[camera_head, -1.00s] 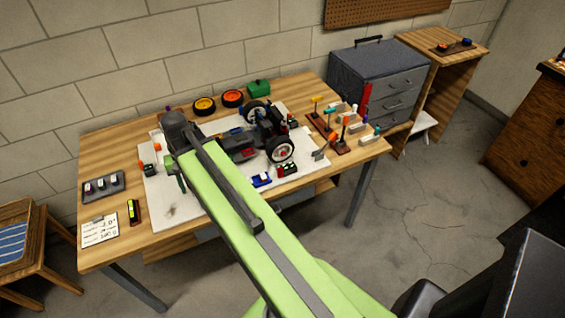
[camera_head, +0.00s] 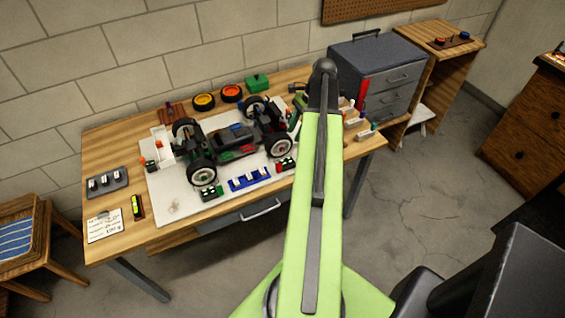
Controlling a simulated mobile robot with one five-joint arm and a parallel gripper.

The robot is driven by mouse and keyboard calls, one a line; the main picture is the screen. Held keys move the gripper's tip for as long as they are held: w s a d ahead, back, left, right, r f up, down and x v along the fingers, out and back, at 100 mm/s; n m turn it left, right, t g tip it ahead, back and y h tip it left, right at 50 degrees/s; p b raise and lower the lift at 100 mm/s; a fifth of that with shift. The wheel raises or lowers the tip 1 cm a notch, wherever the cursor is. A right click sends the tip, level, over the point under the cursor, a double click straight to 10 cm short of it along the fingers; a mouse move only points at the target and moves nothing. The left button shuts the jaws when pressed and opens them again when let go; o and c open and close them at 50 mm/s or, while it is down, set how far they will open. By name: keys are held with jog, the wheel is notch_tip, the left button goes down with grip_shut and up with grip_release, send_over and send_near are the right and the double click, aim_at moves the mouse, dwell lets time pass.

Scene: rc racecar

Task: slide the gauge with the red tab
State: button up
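I cannot pick out the gauge with the red tab for certain. Several small pale pieces with coloured ends stand at the table's right end, and one has an orange-red end (camera_head: 353,122). My lime-green arm covers the area just left of them. My gripper (camera_head: 296,115) is at the far end of the arm, over the right part of the table, mostly hidden behind the arm. Its fingers cannot be made out, and I see nothing held. The racecar chassis (camera_head: 236,137) stands on the white mat (camera_head: 172,207), left of my gripper.
A grey drawer cabinet (camera_head: 376,62) with a red upright bar (camera_head: 364,92) stands behind the table's right end. A blue rack (camera_head: 249,179) sits at the mat's front.

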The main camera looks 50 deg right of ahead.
aim_at(280, 165)
jog(key=b+x, duration=1.3)
jog(key=x, duration=0.2)
jog(key=shift+s+d+f, duration=0.1)
jog(key=shift+f, duration=0.05)
jog(key=shift+a+f+b, duration=0.2)
jog(key=shift+f+b, duration=0.1)
jog(key=shift+r, duration=0.1)
grip_shut()
